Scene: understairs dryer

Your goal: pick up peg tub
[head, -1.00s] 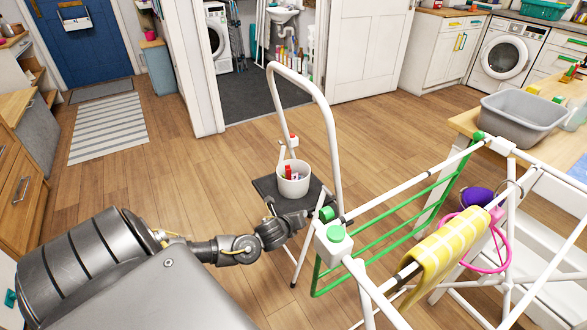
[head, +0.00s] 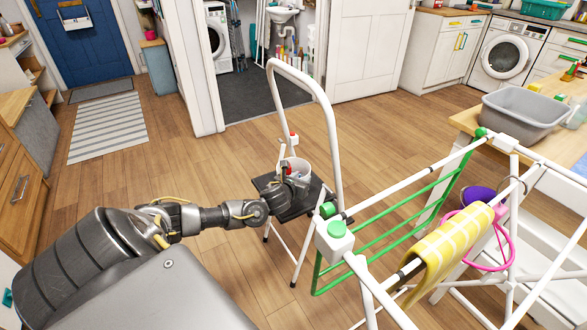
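The peg tub (head: 303,168) is a small white round tub with pegs in it. It is on the dark top of a step stool (head: 311,201) with a tall white hoop handle, in the middle of the head view. My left gripper (head: 293,178) is at the near left side of the tub and covers much of its front. I cannot tell whether its fingers touch the tub or how far apart they are. My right gripper is not in view.
A white and green drying rack (head: 410,215) with a yellow checked cloth (head: 447,243) stands close on the right. Behind it, a grey basin (head: 522,115) sits on a wooden table. The wooden floor left of the stool is clear.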

